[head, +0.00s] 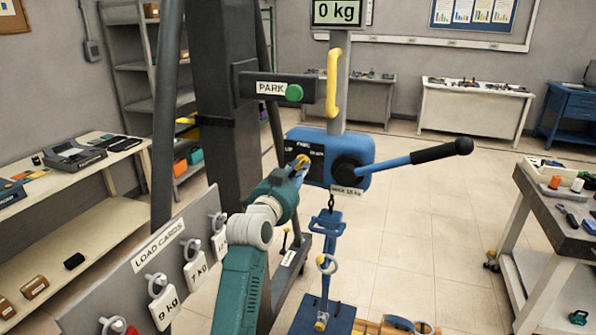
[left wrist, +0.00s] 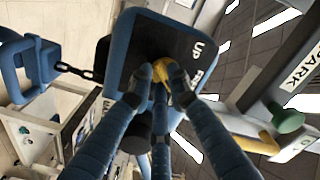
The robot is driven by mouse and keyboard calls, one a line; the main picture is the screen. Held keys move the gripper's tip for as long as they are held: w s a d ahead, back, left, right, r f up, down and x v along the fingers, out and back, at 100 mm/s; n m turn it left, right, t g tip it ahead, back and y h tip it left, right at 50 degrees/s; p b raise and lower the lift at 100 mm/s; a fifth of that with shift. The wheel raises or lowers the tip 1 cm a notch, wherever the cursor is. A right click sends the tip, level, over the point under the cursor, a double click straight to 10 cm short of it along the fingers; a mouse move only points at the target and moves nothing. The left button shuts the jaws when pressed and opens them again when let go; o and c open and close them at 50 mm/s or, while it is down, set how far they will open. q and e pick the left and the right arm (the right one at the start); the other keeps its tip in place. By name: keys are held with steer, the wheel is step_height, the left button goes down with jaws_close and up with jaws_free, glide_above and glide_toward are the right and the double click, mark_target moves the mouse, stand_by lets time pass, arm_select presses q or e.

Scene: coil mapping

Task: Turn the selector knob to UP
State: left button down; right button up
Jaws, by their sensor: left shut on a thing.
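The yellow selector knob (head: 302,160) sits on the dark panel at the left side of the blue hoist body (head: 358,152). My left gripper (head: 298,168) is at that panel, with its fingers around the knob. In the left wrist view the fingers of my left gripper (left wrist: 158,82) close on the knob (left wrist: 161,68), and the UP label (left wrist: 196,50) is beside it. A second label, seemingly FREE, is partly cut off by the fingers. I cannot tell which label the knob points to. My right gripper is not in view.
A blue lever with a black grip (head: 440,152) sticks out right of the hoist body. A yellow handle (head: 333,85) stands above it, and a green PARK button (head: 294,93) is up left. A blue hook frame (head: 327,225) hangs below. The load cards board (head: 135,290) stands at lower left.

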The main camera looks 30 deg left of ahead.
arm_select(q)
steer(key=n+p, duration=0.2)
steer(key=n, duration=0.1)
steer(key=n+p, duration=0.1)
steer(key=n, duration=0.1)
steer(key=shift+d+r, duration=0.15)
steer(key=shift+r, duration=0.1)
steer(key=n+p, duration=0.1)
steer(key=n, duration=0.1)
steer(key=n+p, duration=0.1)
steer(key=n, duration=0.1)
steer(key=shift+w+d+r+n+p, duration=0.1)
steer(key=shift+r+n+p, duration=0.05)
steer(key=shift+n+p, duration=0.2)
steer(key=n+p, duration=0.2)
steer(key=n, duration=0.3)
steer(key=shift+r+n, duration=0.1)
steer(key=shift+n, duration=0.15)
steer(key=shift+p, duration=0.3)
steer(key=shift+n, duration=0.4)
steer(key=c, duration=1.6)
jaws_free()
steer(key=shift+c, duration=0.2)
steer(key=v, duration=1.2)
